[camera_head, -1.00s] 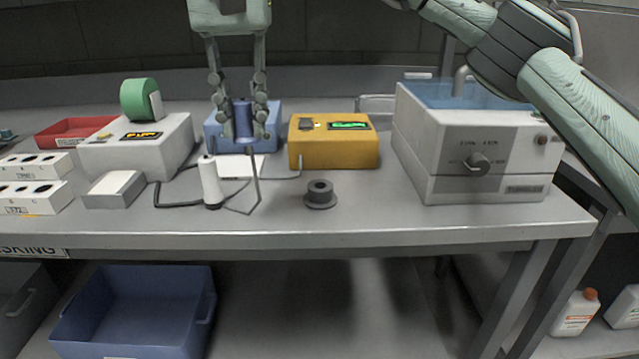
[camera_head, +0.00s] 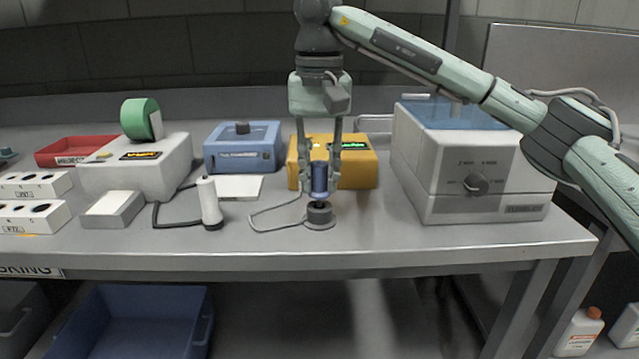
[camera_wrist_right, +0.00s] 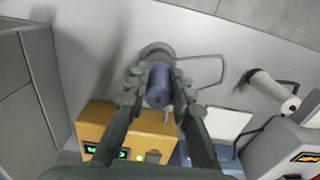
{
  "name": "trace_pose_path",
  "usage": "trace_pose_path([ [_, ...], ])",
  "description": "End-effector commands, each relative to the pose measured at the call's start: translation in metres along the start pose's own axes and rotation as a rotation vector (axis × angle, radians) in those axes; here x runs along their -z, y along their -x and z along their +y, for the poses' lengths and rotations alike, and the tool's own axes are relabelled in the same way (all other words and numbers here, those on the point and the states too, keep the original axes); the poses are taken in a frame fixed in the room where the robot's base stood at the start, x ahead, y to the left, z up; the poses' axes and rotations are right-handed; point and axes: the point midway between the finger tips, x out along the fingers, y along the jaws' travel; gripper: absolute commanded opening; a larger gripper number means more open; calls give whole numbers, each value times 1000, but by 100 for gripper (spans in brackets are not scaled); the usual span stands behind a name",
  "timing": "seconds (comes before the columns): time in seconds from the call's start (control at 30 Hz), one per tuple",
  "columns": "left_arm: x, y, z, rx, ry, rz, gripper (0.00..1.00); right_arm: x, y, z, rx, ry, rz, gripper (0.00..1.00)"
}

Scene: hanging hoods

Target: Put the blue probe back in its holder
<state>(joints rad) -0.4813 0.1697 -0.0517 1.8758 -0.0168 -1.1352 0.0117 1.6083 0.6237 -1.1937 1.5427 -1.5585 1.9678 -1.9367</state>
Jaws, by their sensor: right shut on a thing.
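The blue probe (camera_head: 319,178) is upright between the fingers of my right gripper (camera_head: 320,176), which is shut on it. The probe's lower end is at the top of the dark grey round holder (camera_head: 320,217) on the bench. I cannot tell whether its tip is inside the holder's opening. A thin grey cable runs from the probe area to the left. In the right wrist view the probe (camera_wrist_right: 158,92) sits between the fingertips, with the holder (camera_wrist_right: 157,52) just beyond it and partly hidden. My left gripper is not in view.
The yellow box (camera_head: 357,165) stands behind the probe, the blue box (camera_head: 243,147) to its left. A white handheld piece (camera_head: 209,202) stands left of the holder, and a large white bath (camera_head: 470,170) is to the right. The bench front around the holder is clear.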

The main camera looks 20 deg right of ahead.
Motion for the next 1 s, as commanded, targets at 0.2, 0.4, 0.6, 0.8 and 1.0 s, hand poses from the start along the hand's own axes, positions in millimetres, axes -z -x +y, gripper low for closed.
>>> trace_pose_path([
  [0.2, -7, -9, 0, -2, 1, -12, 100, 0, -20, 0, 0, -1, 1, 0],
  [0.4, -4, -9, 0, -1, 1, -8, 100, 0, -20, 0, 0, -1, 1, 0],
  [0.6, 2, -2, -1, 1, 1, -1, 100, 0, -23, 0, -1, -1, 0, 31],
  [0.8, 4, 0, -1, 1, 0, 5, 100, 0, -23, 0, -1, -1, 0, 43],
  [1.0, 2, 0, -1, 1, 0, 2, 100, 0, -22, 0, 0, -1, 1, 43],
])
